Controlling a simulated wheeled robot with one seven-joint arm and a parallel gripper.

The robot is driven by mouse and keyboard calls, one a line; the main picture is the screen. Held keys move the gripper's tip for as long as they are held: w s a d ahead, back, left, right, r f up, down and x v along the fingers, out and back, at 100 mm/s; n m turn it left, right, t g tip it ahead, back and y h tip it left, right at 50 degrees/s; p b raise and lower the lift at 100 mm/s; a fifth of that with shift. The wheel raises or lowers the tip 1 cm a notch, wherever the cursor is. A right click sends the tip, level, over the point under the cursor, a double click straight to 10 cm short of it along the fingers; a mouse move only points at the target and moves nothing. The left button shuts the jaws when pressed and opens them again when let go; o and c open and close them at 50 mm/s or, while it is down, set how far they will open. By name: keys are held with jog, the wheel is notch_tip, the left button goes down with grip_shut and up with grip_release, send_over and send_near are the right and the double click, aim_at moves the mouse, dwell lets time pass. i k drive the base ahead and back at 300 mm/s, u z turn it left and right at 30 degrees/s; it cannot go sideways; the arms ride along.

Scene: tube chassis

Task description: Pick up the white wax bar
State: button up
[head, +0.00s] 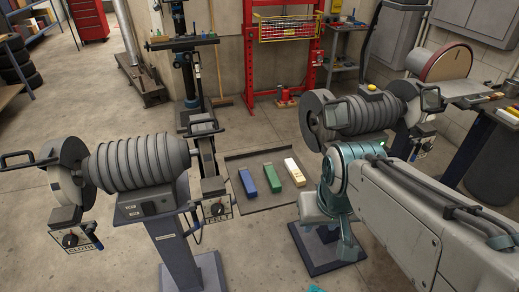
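The white wax bar (292,171) lies on a dark, low-rimmed tray or mat (268,205) on the floor. It is the rightmost of three bars there, with a green bar (270,175) and a blue bar (247,181) to its left, all apart from one another. My arm reaches in from the lower right, and its teal and pale end, where my gripper (346,248) seems to be, hangs to the right of and nearer than the white bar. It does not touch any bar. The fingers are not clear enough to tell open from shut.
Pedestal buffing machines with ribbed grey bodies stand left (143,162) and right (362,115) of the tray. A drill press (190,75) stands behind. A red press frame (286,50) is at the back wall. Open floor lies in front of the tray.

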aim_at(296, 174)
jog(key=u, duration=0.05)
jog(key=i, duration=0.85)
jog(key=z, duration=0.25)
